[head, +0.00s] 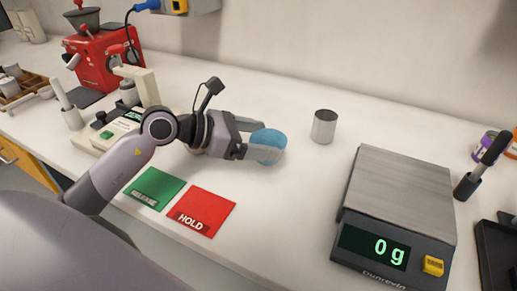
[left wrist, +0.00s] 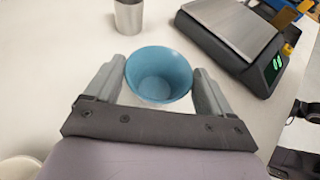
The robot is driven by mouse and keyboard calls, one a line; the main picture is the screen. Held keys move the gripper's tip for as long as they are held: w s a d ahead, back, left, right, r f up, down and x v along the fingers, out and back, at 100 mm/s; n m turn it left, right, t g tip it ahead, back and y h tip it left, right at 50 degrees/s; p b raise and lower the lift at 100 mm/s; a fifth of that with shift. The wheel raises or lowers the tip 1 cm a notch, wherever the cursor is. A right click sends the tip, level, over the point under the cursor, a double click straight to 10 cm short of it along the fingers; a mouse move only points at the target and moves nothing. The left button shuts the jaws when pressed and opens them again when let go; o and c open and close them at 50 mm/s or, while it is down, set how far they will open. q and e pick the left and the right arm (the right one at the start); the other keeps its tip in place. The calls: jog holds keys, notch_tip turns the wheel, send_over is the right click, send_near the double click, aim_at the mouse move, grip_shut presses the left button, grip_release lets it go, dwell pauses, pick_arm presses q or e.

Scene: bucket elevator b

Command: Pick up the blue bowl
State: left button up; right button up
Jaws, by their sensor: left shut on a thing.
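The blue bowl (head: 269,138) is small and round, above the white counter in the middle of the head view. My left gripper (head: 262,140) is shut on it, with a finger on each side. In the left wrist view the bowl (left wrist: 159,75) sits between the two fingertips (left wrist: 160,82), its opening facing the camera. I cannot tell whether the bowl touches the counter.
A metal cup (head: 324,127) stands right of the bowl. A scale (head: 400,190) reading 0 g is further right. Green (head: 155,188) and red HOLD (head: 201,211) mats lie in front. A red machine (head: 100,55) stands at the back left.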

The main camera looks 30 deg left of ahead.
pick_arm(q)
notch_tip(320, 180, up, 16)
jog(key=shift+p, duration=0.35)
